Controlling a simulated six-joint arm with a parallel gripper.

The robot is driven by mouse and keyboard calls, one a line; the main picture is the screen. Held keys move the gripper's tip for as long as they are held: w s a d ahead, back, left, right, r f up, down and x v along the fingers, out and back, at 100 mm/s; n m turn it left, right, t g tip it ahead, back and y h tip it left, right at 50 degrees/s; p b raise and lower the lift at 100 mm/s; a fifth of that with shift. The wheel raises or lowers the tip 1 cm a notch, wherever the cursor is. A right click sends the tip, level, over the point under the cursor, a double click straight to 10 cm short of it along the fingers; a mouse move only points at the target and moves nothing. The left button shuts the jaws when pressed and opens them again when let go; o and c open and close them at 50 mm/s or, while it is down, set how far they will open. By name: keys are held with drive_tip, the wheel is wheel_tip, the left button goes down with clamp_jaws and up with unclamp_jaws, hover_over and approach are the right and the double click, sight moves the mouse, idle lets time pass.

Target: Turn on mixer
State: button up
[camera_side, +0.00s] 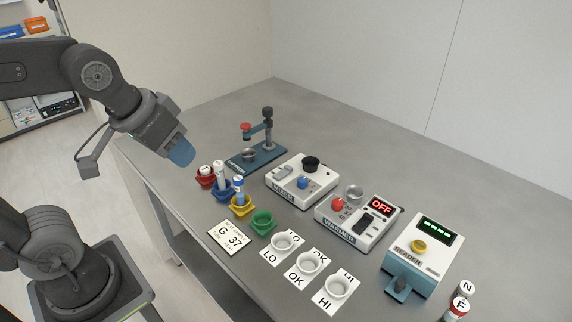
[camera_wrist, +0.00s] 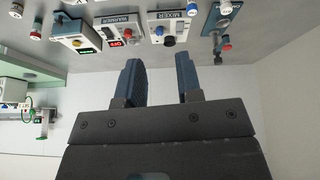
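The mixer (camera_side: 291,193) is a white box on the grey table with a blue knob (camera_side: 302,183), a round black part (camera_side: 311,163) and a pale switch-like piece (camera_side: 283,170). Its label faces the front edge. In the wrist view the mixer (camera_wrist: 181,27) is at the top centre, beyond my fingertips. My gripper (camera_wrist: 160,62) has two blue fingers set apart with nothing between them. In the side view my gripper (camera_side: 181,153) is high at the left, above the tube cups, away from the mixer. No lit display shows on the mixer.
The warmer (camera_side: 340,229) reads OFF and stands right of the mixer; the reader (camera_side: 420,252) is further right. A teal press stand (camera_side: 257,158) is left. Coloured cups (camera_side: 241,206) with tubes, a G 37 card (camera_side: 229,238) and white cups (camera_side: 308,263) lie in front. The back table is clear.

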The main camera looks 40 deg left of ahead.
drive_tip(key=w+n, duration=0.1)
drive_tip(key=w, duration=0.1)
drive_tip(key=w+r+n, duration=0.1)
drive_tip(key=w, duration=0.2)
drive_tip(key=w+a+n+g, duration=0.1)
drive_tip(key=w+n, duration=0.1)
drive_tip(key=shift+w+r, duration=0.3)
drive_tip(key=shift+w, duration=0.05)
drive_tip(key=c, duration=0.4)
drive_tip(key=w+n, duration=0.1)
drive_tip(key=w, duration=0.1)
drive_tip(key=w+n, duration=0.1)
drive_tip(key=w, duration=0.2)
drive_tip(key=w+a+n+g, duration=0.1)
drive_tip(key=w+n, duration=0.1)
drive_tip(key=shift+w+a+f, duration=0.1)
drive_tip(key=shift+w+f, duration=0.3)
clamp_jaws()
drive_tip(key=w+a+f+n+g, duration=0.1)
drive_tip(key=w+a+f+n, duration=0.1)
drive_tip(key=w+f+n, duration=0.2)
drive_tip(key=w+a+f+n, duration=0.2)
drive_tip(key=w+f+n, duration=0.2)
drive_tip(key=w, duration=0.7)
wheel_tip(320, 180, down, 2)
drive_tip(key=shift+f+n+g, duration=0.1)
drive_tip(key=shift+n+g, duration=0.2)
drive_tip(key=shift+g, duration=0.1)
